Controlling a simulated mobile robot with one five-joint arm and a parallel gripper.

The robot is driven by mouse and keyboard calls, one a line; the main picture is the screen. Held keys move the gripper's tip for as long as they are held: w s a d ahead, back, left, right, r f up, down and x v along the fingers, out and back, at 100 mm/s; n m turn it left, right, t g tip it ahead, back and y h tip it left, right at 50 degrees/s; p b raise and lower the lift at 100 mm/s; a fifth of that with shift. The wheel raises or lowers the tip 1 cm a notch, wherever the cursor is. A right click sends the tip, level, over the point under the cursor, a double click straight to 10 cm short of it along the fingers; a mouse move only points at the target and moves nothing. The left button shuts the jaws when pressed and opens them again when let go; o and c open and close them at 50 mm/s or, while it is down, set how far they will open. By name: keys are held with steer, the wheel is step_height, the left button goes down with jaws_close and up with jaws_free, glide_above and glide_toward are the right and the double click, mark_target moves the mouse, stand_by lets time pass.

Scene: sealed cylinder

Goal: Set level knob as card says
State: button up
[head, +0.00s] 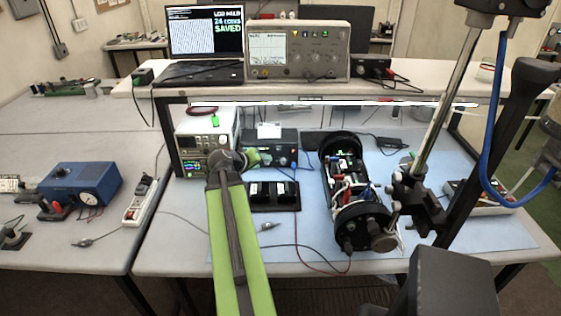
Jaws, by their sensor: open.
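My green arm reaches forward from the bottom of the head view. My gripper (252,158) is at its far end, small and partly hidden by the wrist, in front of a dark instrument box (285,152). It is open, and I see nothing held in it. A small white card (268,130) stands on top of the box; its writing is too small to read. The box's front has small controls at the right. I cannot tell which is the level knob, or its setting; my gripper and wrist cover part of the front.
A power supply (207,140) stands left of the box. A black battery tray (274,195) lies in front. An opened black cylinder (350,190) with wiring lies to the right, beside a metal stand (436,110). A shelf (400,85) with an oscilloscope (297,50) overhangs the bench.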

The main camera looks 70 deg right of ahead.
mark_target(282, 162)
steer(key=b+x, duration=0.9)
steer(key=x, duration=0.7)
steer(key=shift+w+d+f, duration=0.15)
steer(key=shift+f, duration=0.1)
steer(key=shift+d+f, duration=0.15)
steer(key=shift+d, duration=0.2)
steer(key=shift+a, duration=0.1)
jaws_close()
